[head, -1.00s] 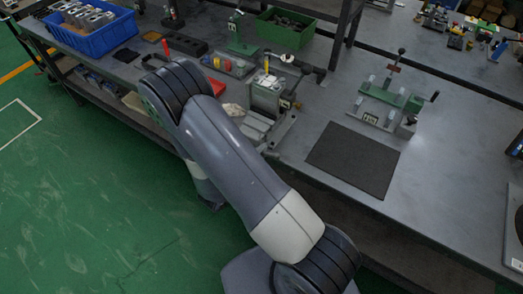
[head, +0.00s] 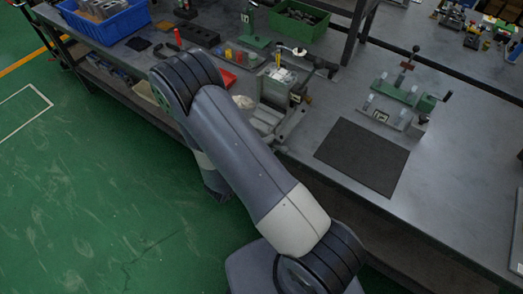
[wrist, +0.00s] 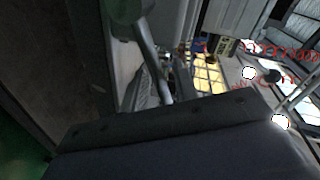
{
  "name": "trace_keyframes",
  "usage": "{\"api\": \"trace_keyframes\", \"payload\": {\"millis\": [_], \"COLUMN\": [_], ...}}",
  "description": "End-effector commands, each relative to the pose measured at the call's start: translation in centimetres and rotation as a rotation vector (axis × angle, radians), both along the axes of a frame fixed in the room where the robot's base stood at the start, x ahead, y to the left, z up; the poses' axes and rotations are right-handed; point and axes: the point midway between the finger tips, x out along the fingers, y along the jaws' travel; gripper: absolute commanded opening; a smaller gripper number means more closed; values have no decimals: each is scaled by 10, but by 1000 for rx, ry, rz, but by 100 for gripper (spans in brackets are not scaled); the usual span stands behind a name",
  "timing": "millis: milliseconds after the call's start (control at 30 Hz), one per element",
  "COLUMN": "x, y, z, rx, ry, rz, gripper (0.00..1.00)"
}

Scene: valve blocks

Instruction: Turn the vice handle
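A grey vice (head: 273,118) stands at the bench's front edge in the head view, just right of my arm, which covers part of it. Its handle cannot be made out there. In the wrist view a bare metal rod (wrist: 157,62) slants down from a round green part (wrist: 127,10); it may be the vice handle, but I cannot tell. My gripper is hidden behind my arm in the head view. A large dark block fills the bottom of the wrist view, and no fingertips can be made out. Whether the gripper touches the vice is hidden.
A black mat (head: 362,157) lies right of the vice, with a green clamp fixture (head: 407,95) behind it. A blue bin (head: 108,24) and a green bin (head: 298,25) stand farther back.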

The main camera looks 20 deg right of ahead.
Motion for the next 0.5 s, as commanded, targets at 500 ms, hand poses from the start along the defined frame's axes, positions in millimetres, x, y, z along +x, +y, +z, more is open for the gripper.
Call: {"api": "trace_keyframes", "payload": {"millis": [500], "x": [-38], "y": [65], "z": [12], "rx": [2], "ry": [-1], "rz": [6], "gripper": [28]}}
